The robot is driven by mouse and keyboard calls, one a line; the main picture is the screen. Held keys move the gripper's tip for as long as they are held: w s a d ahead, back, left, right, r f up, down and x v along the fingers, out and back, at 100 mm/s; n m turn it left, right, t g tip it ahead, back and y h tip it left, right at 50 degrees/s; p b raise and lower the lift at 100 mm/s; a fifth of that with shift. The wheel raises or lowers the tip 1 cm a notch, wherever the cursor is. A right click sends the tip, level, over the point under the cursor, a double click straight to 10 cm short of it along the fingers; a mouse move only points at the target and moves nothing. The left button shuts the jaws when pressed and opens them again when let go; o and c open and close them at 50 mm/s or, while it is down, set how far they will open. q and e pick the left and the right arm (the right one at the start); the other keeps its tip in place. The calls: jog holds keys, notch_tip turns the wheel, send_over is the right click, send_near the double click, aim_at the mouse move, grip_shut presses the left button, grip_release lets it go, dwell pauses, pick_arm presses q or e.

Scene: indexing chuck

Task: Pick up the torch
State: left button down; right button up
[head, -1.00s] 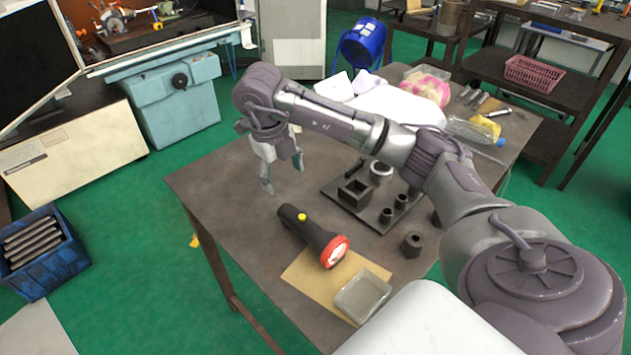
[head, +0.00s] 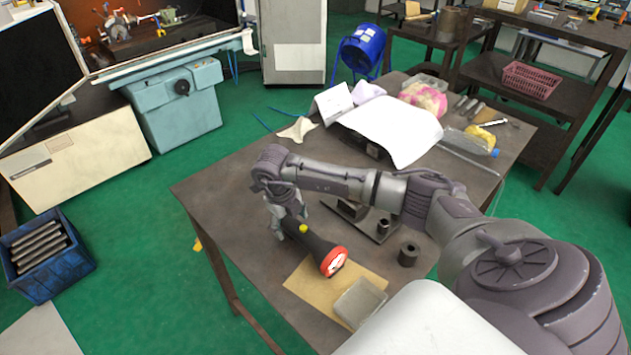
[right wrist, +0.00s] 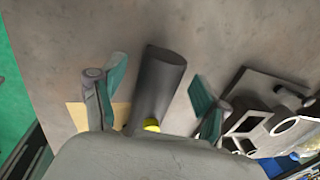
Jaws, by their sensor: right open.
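The torch (head: 319,247) is black with a red-rimmed head and a yellow button. It lies on the table, its head over the edge of a tan sheet. My right gripper (head: 289,229) is down at the torch's handle end and hides part of it. In the right wrist view, the torch handle (right wrist: 158,88) lies between the two spread fingers of my right gripper (right wrist: 155,100), with gaps on both sides. The gripper is open. The wrist body hides the torch's head there. My left gripper is not in view.
A dark plate with metal blocks (head: 383,230) lies right of the torch, partly behind my arm. A small dark nut-like block (head: 408,254), a grey tray (head: 360,302) and the tan sheet (head: 308,287) are near. The left table area (head: 225,205) is clear.

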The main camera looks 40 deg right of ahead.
jog(key=c, duration=1.1)
jog(key=shift+r, duration=0.15)
